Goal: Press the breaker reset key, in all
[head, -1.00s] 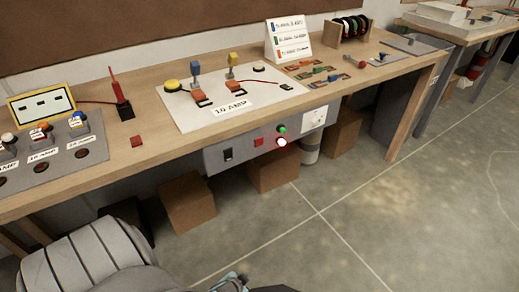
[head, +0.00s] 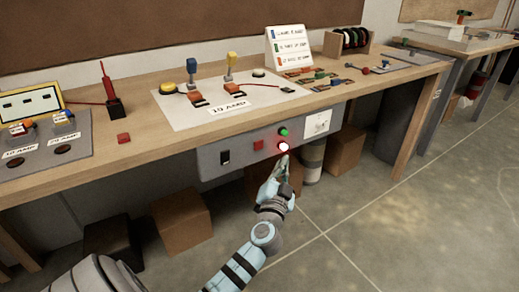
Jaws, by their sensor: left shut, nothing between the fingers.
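A grey panel box (head: 208,160) hangs under the front edge of the workbench. It carries a black rocker switch (head: 225,157), a red square key (head: 258,145), a green round button or lamp (head: 283,132) and a lit, red-rimmed white lamp (head: 283,147). No label tells which is the breaker reset key; the red square looks like a key. My left gripper (head: 285,160) is shut and empty, its tips pointing up just below the lit lamp, right of and below the red key. I cannot tell whether the tips touch the panel. My right gripper is out of view.
A white plate (head: 317,123) is on the panel's right. Cardboard boxes (head: 182,222) stand below; the floor at right is clear.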

